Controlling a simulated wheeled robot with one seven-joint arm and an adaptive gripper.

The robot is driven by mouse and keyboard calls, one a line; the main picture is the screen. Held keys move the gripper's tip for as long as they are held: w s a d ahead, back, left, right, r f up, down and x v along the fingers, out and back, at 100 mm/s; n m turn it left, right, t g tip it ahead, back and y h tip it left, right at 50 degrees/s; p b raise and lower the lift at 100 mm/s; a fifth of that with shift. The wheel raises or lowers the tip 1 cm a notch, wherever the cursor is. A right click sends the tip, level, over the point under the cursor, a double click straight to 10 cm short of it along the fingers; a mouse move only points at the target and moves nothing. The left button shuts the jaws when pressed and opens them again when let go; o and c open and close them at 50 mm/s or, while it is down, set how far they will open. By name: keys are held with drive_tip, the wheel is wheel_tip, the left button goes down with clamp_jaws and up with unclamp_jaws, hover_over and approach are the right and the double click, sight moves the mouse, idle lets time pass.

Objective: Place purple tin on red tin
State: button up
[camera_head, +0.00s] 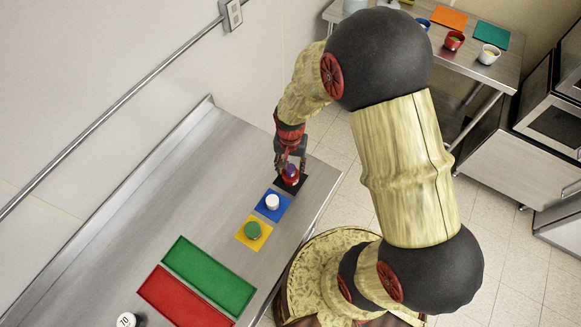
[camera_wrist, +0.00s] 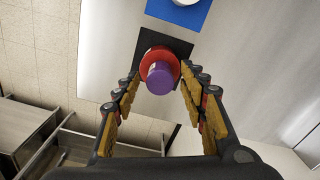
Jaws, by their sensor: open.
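The purple tin (camera_wrist: 160,79) sits on top of the red tin (camera_wrist: 158,53) in the wrist view, a little off to one side as seen from this angle. In the head view, the purple tin (camera_head: 291,169) shows above the red tin (camera_head: 291,179). The red tin stands on a black mat (camera_wrist: 180,46) near the counter's end. My gripper (camera_wrist: 161,83) is open, with its fingers on either side of the purple tin and gaps visible between. In the head view my gripper (camera_head: 288,158) is directly over the stack and partly hides it.
A white tin (camera_head: 272,202) stands on a blue mat (camera_head: 284,212), and a green tin (camera_head: 252,230) on a yellow mat (camera_head: 262,241). Green (camera_head: 210,275) and red (camera_head: 180,300) trays lie farther along the counter. A second table (camera_head: 470,65) with bowls stands behind.

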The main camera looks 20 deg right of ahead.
wheel_tip(320, 180, up, 11)
wheel_tip(320, 180, up, 14)
drive_tip(key=n+t, duration=0.3)
hover_over(291, 168)
drive_tip(key=s, duration=0.3)
drive_tip(key=s+r+n+t, duration=0.2)
drive_tip(key=s+r+n, duration=0.1)
drive_tip(key=s+r, duration=0.7)
drive_tip(key=shift+s+r+n+t, duration=0.15)
drive_tip(key=shift+s+n+t, duration=0.15)
drive_tip(key=shift+s+n, duration=0.1)
wheel_tip(291, 168, down, 14)
drive_tip(key=b, duration=1.3)
drive_tip(key=shift+r, duration=0.15)
